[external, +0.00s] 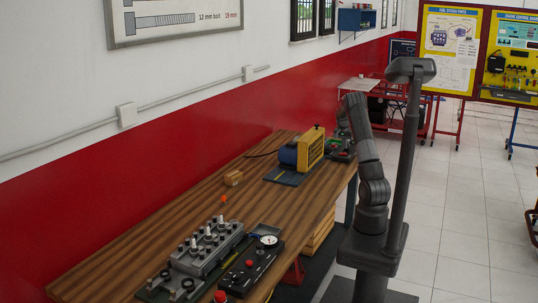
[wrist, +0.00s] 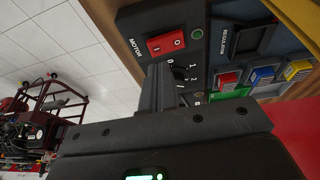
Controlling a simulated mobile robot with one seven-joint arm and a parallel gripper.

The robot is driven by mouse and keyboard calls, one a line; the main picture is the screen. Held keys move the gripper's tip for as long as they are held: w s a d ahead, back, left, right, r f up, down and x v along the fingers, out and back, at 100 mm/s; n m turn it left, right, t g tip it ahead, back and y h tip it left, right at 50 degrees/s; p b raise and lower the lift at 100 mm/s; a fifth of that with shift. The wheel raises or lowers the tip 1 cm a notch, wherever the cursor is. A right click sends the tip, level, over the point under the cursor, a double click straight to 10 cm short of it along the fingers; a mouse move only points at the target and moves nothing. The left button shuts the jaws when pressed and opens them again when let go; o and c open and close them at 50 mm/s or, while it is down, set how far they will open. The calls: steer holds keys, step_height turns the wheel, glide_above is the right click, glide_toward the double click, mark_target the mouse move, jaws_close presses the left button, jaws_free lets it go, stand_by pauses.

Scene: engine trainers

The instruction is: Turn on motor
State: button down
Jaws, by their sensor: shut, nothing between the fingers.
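The motor switch (wrist: 166,44) is a red rocker with "I" and "O" marks beside the word MOTOR, on a dark control panel (wrist: 140,18) in the wrist view. My gripper (wrist: 160,72) is shut and empty, its fingers just below the switch in the picture; I cannot tell whether they touch the panel. The fingers partly cover a dark rotary knob (wrist: 180,74) with numbers around it. A small green round light or button (wrist: 197,34) sits right of the switch. In the external view my arm reaches the far end of the workbench, and the switch cannot be made out.
Coloured blocks, such as a red one (wrist: 229,80) and a blue one (wrist: 262,75), sit near the knob. On the wooden bench (external: 150,250) stand a yellow and blue machine (external: 308,150) and an engine part (external: 205,250). Tiled floor to the right is open.

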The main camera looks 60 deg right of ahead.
mark_target(345, 154)
steer(key=shift+s+f, duration=0.2)
steer(key=shift+f, duration=1.2)
steer(key=shift+s+f+t, duration=0.1)
steer(key=shift+f+t, duration=0.15)
steer(key=shift+t, duration=0.05)
steer(key=shift+w+r, duration=0.25)
steer(key=shift+w, duration=0.5)
steer(key=shift+r, duration=0.1)
steer(key=shift+r, duration=0.35)
steer(key=s+v, duration=0.2)
steer(key=v, duration=1)
steer(key=shift+s+d+r, duration=0.25)
steer(key=shift+s+r, duration=0.1)
steer(key=shift+r, duration=0.1)
